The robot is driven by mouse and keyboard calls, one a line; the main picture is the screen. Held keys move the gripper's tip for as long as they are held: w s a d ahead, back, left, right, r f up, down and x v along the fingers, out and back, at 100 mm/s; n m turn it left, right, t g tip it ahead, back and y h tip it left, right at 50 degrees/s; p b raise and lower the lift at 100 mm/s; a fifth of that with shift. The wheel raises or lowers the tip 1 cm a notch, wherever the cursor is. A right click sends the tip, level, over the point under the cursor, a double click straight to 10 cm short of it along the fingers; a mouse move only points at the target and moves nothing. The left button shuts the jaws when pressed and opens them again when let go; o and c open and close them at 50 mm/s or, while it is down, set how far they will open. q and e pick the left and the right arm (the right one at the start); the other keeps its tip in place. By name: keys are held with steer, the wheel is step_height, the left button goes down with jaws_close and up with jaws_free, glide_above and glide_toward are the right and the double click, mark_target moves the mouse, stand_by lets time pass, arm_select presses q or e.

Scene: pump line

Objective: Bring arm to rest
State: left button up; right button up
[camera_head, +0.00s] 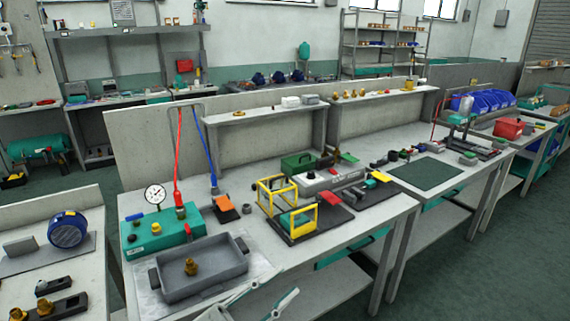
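My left gripper (288,284) shows at the bottom middle, cut off by the lower edge of the picture. Its two pale fingers stand apart with nothing visible between them. It is in front of the near bench edge, to the right of a grey tray (243,246). My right gripper is not in view.
Behind the tray is a green test block (143,240) with a dial gauge (155,194) and red and blue hoses. A yellow frame fixture (302,221) stands to its right. A dark green mat (425,172) lies farther along. Green floor (460,270) is clear at right.

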arm_select(q)
steer(key=s+a+f+n+t+y, duration=0.1)
steer(key=a+f+n+y, duration=0.35)
steer(key=f, duration=0.35)
steer(key=s+a+f+n+y, duration=0.2)
steer(key=a+f+n+y, duration=0.25)
steer(key=f, duration=0.35)
steer(key=s+a+f+n+t+y, duration=0.1)
steer(key=a+f+n+y, duration=0.35)
steer(key=f, duration=0.25)
steer(key=s+a+f+n+g+y, duration=0.1)
steer(key=s+a+f+g+y, duration=0.1)
steer(key=s+a+f, duration=0.3)
steer(key=s+f+g, duration=0.1)
steer(key=s+f, duration=0.2)
steer(key=f, duration=0.1)
steer(key=shift+s+a+f+g, duration=0.15)
steer(key=shift+s+f+g, duration=0.15)
steer(key=shift+s+f, duration=0.1)
